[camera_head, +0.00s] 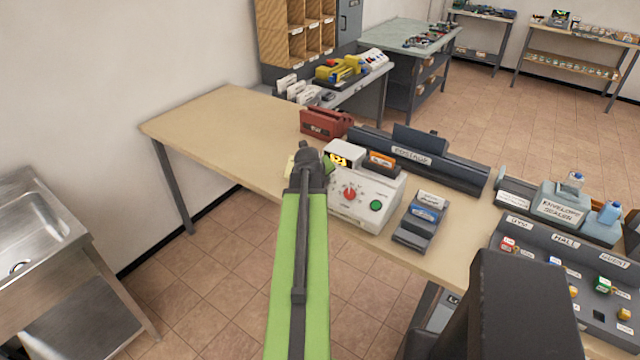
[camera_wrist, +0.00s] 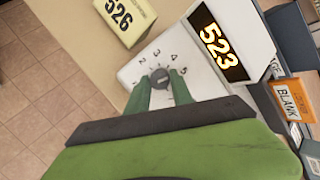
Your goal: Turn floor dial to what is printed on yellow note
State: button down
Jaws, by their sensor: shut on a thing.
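My gripper (camera_wrist: 161,88) is shut on the small grey dial knob (camera_wrist: 159,74), with one green finger on each side. The dial sits on a pale panel with a ring of printed numbers; 2, 3, 4 and 5 can be read, and the fingers cover the lower part. The knob's pointer is too small to read. Beside it a black display (camera_wrist: 219,43) shows 523 in orange. A yellow note (camera_wrist: 125,17) printed 526 lies on the table. In the head view my gripper (camera_head: 314,165) hides the dial, and the lit display (camera_head: 338,160) shows just right of it.
An orange BLANK box (camera_wrist: 289,101) is near the display. The table's left part (camera_head: 205,120) is clear.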

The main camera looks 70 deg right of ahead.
jog(key=shift+a+f+m, duration=0.15)
jog(key=shift+m, duration=0.55)
jog(key=c, duration=1.1)
grip_release()
